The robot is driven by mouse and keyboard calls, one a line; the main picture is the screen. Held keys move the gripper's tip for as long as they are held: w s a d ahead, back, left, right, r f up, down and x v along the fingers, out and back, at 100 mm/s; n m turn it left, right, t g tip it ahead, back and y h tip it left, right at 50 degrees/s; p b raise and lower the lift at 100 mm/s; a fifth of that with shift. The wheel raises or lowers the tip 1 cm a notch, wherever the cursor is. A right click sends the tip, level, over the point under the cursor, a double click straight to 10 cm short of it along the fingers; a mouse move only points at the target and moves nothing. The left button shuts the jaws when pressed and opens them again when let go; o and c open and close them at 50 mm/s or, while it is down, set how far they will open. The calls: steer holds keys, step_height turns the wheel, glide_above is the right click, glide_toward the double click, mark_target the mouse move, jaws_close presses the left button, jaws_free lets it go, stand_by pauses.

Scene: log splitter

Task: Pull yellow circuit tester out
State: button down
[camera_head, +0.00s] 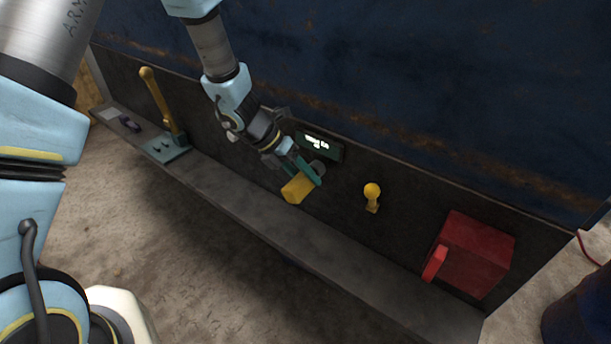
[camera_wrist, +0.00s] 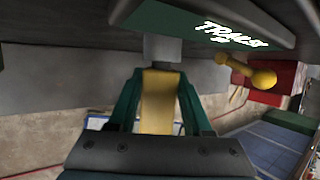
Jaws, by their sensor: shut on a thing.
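The yellow circuit tester (camera_head: 297,189) is a yellow block just in front of the dark panel, under a small dark display (camera_head: 319,146) with lit text. In the wrist view the tester (camera_wrist: 160,104) lies between my green fingers, with a grey block (camera_wrist: 163,48) at its far end near the panel. My gripper (camera_head: 306,170) is shut on the tester. I cannot tell whether the tester is still joined to the panel. The display (camera_wrist: 205,28) also shows in the wrist view.
A yellow knob (camera_head: 372,194) stands out from the panel to the right, and a red box (camera_head: 472,254) is farther right. A yellow-handled lever (camera_head: 158,100) stands at the left. A grey ledge (camera_head: 250,214) runs below the panel.

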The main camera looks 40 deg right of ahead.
mark_target(291, 185)
steer(key=shift+s+a+b, duration=0.2)
steer(key=shift+a+b, duration=0.2)
steer(key=shift+a, duration=0.35)
steer(key=shift+s+a+b, duration=0.2)
steer(key=shift+a+b, duration=0.2)
steer(key=shift+a, duration=0.35)
stand_by(0.4)
steer(key=shift+s+a+b, duration=0.2)
steer(key=shift+a+b, duration=0.2)
steer(key=shift+a, duration=0.4)
steer(key=shift+r, duration=0.1)
steer(key=shift+r+p, duration=3.45)
steer(key=shift+r, duration=0.5)
steer(key=shift+f, duration=0.15)
